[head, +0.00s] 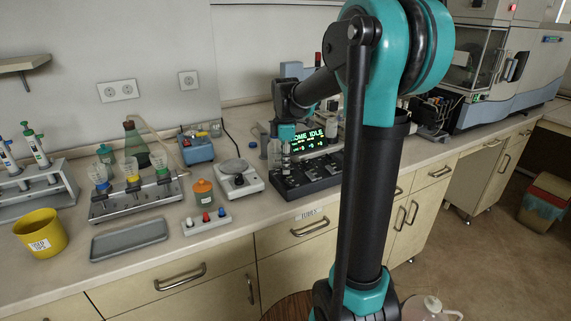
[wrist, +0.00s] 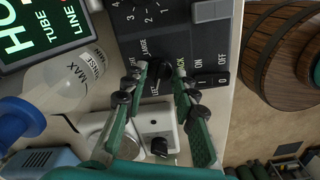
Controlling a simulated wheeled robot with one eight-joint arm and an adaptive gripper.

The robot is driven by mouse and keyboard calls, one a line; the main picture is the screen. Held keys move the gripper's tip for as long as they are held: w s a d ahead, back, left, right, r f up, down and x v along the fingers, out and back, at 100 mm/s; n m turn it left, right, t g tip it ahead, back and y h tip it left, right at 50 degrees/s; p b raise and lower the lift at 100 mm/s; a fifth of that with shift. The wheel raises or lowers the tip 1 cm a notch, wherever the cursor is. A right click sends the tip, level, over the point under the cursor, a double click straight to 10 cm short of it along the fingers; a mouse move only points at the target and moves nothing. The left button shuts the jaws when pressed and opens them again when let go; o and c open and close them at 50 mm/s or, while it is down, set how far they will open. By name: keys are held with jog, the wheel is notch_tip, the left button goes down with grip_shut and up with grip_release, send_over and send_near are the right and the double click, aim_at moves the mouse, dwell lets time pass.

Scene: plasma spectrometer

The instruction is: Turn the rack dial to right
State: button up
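The rack dial (wrist: 160,76) is a small black knob on a dark control panel (wrist: 130,47). In the head view my gripper (head: 279,152) is pointed down over the left end of the panel (head: 310,174), and the dial cannot be made out there.
A lit green display (head: 309,140) stands behind the panel. A yellow cup (head: 41,234) and grey tray (head: 129,239) are farther left.

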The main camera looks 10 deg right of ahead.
grip_shut()
jog(key=shift+m, duration=0.3)
jog(key=m, duration=1.1)
jog(key=shift+m, duration=0.4)
jog(key=m, duration=0.5)
jog(key=shift+m, duration=0.4)
